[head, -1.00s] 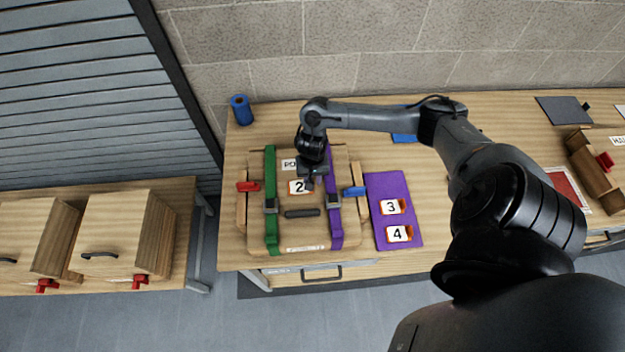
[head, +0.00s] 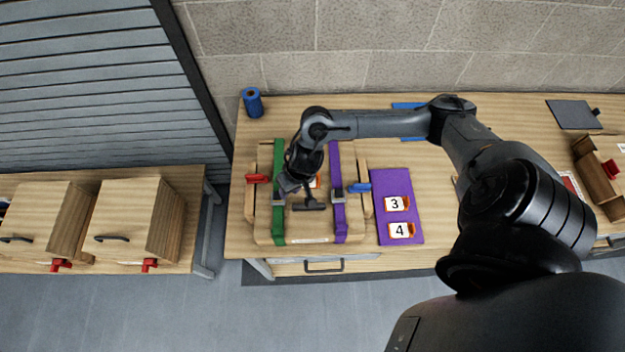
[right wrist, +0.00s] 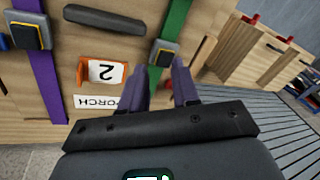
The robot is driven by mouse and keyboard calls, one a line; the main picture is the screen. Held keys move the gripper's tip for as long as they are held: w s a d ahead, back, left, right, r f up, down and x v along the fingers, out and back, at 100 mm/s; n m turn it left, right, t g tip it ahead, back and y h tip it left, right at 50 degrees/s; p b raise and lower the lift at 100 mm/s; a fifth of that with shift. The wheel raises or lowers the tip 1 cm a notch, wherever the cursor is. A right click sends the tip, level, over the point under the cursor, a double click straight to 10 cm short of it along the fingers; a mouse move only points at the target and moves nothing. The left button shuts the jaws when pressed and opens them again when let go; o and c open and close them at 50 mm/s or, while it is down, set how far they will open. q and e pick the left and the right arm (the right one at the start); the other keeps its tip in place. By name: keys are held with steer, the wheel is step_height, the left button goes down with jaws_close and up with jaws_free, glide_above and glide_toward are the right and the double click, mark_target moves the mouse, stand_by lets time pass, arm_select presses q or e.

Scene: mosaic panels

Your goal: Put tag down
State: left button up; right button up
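The tag 2 (right wrist: 103,72), white with an orange holder, lies on the wooden panel (right wrist: 60,75) beside the PORCH label (right wrist: 108,102) in the right wrist view. In the head view only an orange edge of the tag (head: 316,181) shows behind my gripper. My right gripper (right wrist: 160,82) is open with nothing between its fingers. It is over the panel beside the tag, near the buckle of the green strap (right wrist: 175,27). In the head view this gripper (head: 295,193) is close to the green strap. Tags 3 (head: 396,204) and 4 (head: 401,230) lie on a purple mat (head: 390,182). My left gripper is not in view.
A purple strap (head: 338,212) and a dark handle (head: 309,206) are on the panel. Red (head: 257,178) and blue (head: 358,187) clamps flank it. A blue roll (head: 252,103) stands behind. Wooden boxes (head: 125,225) stand on the left bench.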

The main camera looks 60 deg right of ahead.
steer(key=a+n, duration=0.1)
steer(key=a, duration=0.2)
steer(key=a+n+t, duration=0.1)
steer(key=a, duration=0.3)
steer(key=a+n+t+y, duration=0.1)
steer(key=a, duration=0.2)
steer(key=shift+w+a+r+n, duration=0.1)
steer(key=shift+a+r+n, duration=0.15)
steer(key=shift+a+n, duration=0.15)
steer(key=s+a+r+n+t+h, duration=0.1)
steer(key=s+a+r+n+t, duration=0.15)
steer(key=a+r, duration=0.2)
steer(key=s+d+r+n+g+h, duration=0.1)
steer(key=s+d+g, duration=0.2)
steer(key=s, duration=0.7)
steer(key=d, duration=0.2)
steer(key=shift+s+d+g, duration=0.35)
steer(key=shift+r+p, duration=0.45)
